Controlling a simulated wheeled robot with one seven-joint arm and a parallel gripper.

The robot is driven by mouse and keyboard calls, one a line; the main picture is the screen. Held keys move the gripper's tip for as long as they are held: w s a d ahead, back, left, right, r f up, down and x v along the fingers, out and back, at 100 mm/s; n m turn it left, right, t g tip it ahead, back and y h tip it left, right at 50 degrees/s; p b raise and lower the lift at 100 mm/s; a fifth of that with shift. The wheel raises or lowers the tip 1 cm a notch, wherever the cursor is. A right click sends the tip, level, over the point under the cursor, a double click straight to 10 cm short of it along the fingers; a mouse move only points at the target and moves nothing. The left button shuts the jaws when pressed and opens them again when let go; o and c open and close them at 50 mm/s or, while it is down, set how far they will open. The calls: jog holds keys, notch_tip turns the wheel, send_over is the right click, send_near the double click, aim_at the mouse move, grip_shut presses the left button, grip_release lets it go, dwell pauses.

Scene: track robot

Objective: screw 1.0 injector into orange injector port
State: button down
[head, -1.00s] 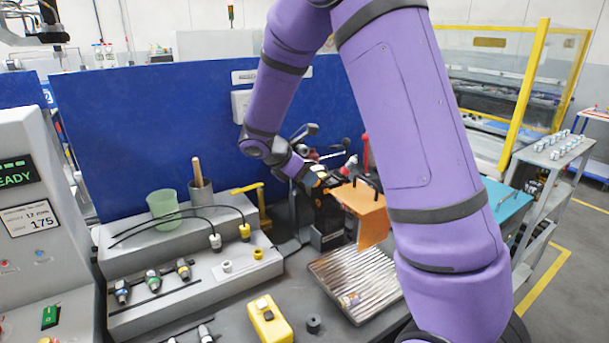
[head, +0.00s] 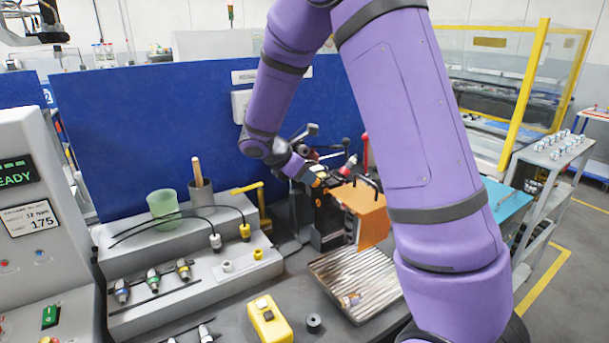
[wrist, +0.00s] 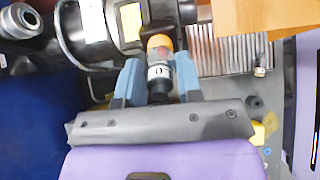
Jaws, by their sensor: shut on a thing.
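The injector (wrist: 159,80) is a dark cylinder with a white band on which a "0" can be read. My gripper (wrist: 157,72) is shut on it, with one blue-grey finger on each side. An orange ring (wrist: 160,42) shows at the injector's far end, against a dark machine body (wrist: 100,25); I cannot tell whether this ring is the port or part of the injector, or how deep the injector sits. In the head view my gripper (head: 317,178) is small, at the dark machine (head: 326,215), and the injector is hard to make out there.
An orange panel (head: 367,215) stands right of the machine, near a red-handled lever (head: 365,150). A ribbed metal tray (head: 375,280) lies in front. A grey rack (head: 150,308) holds several injectors at left. A yellow box (head: 270,320) sits at the front.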

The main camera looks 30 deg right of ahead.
jog(key=m, duration=1.2)
jog(key=shift+m, duration=0.4)
jog(key=m, duration=0.6)
jog(key=shift+m, duration=0.4)
jog(key=m, duration=0.4)
jog(key=shift+d+m, duration=0.1)
jog(key=shift+m, duration=0.2)
